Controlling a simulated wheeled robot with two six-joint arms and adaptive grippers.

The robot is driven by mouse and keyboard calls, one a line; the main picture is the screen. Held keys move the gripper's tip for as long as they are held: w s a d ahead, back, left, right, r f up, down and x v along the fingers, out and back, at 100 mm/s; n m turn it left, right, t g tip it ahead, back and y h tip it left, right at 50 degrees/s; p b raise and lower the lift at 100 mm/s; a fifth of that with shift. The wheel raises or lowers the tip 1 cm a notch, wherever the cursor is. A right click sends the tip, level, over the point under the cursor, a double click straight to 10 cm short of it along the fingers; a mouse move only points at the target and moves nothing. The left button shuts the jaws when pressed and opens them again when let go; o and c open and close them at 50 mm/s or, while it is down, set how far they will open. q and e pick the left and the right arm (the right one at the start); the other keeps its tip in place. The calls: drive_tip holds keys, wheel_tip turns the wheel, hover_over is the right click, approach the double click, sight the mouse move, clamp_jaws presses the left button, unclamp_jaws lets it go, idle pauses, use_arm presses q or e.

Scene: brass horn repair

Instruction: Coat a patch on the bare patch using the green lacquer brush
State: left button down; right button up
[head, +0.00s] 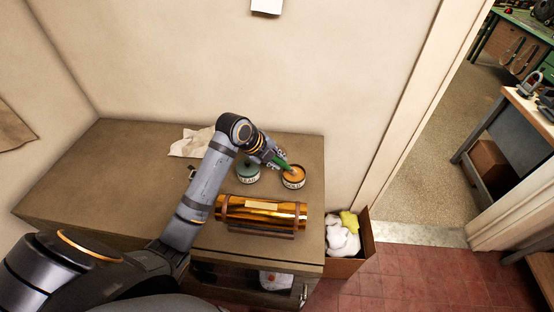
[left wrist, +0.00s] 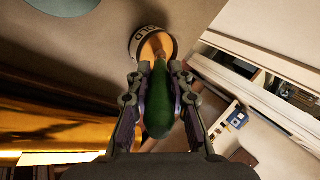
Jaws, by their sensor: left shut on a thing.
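My left gripper (head: 277,160) is shut on the green lacquer brush (head: 284,165); in the left wrist view the gripper (left wrist: 159,85) holds its thick green handle (left wrist: 160,105). The brush's tip end is over or in an open tin with an amber top (head: 293,179), also in the left wrist view (left wrist: 136,45); whether it touches the contents I cannot tell. The shiny brass tube (head: 262,210) lies on a dark cradle on the bench, and shows in the left wrist view (left wrist: 60,125). A pale rectangular patch (head: 262,205) is on its upper side. My right gripper is not in view.
A green-topped tin (head: 248,174) stands left of the amber tin, close to my arm. A pale cloth (head: 190,143) lies at the back of the bench (head: 110,175). A box of rags (head: 345,265) stands at the bench's right side. The bench's left part is clear.

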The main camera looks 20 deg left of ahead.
use_arm(q)
drive_tip(key=shift+w+r, duration=0.1)
drive_tip(key=shift+r, duration=3.35)
